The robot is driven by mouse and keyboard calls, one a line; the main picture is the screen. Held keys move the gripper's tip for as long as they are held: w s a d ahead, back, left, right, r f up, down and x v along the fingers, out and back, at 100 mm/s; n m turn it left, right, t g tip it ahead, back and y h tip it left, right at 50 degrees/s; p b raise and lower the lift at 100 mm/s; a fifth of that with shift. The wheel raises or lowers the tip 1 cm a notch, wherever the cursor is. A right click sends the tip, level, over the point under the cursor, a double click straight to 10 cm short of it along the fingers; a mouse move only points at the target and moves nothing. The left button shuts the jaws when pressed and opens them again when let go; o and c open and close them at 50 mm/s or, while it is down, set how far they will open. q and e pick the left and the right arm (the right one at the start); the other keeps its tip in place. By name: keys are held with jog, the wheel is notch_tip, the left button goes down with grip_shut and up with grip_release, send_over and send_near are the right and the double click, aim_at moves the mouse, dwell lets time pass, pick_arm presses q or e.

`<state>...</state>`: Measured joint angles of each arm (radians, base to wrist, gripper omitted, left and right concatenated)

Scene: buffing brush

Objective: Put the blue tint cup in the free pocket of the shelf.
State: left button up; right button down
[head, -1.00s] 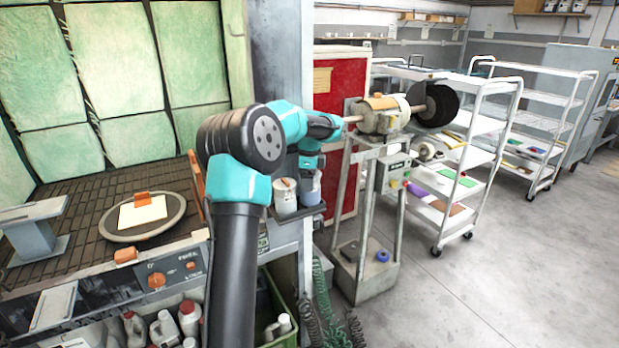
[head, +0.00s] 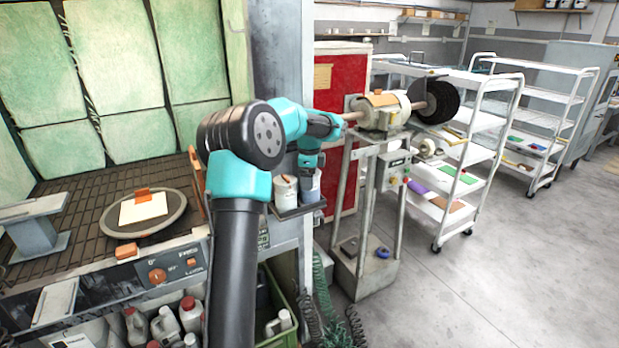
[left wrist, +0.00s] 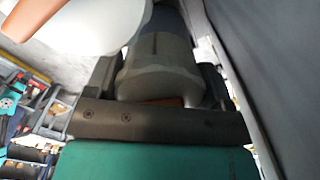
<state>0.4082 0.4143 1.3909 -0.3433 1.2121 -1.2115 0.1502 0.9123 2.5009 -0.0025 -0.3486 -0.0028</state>
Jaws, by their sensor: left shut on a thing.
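In the head view my left gripper (head: 310,172) reaches down at the small shelf (head: 300,211) on the side of the booth. It is shut on the blue tint cup (head: 309,190), which looks upright. I cannot tell whether the cup's bottom touches the shelf, and the free pocket is not clearly visible. A white cup (head: 285,193) with an orange-brown piece in it stands just left of the blue cup. In the left wrist view the held cup (left wrist: 155,80) is pale with a blue-grey band, between the fingers. My right gripper is not in view.
The buffing machine (head: 385,112) on its stand is close right of the shelf. The booth wall and a round turntable (head: 145,228) lie left. A green crate (head: 280,315) and coiled hoses (head: 325,300) are below. White racks (head: 470,150) stand farther right.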

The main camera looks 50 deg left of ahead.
pick_arm(q)
jog(key=o, duration=1.1)
notch_tip(320, 180, up, 18)
jog(key=shift+f, duration=0.25)
dwell(0.5)
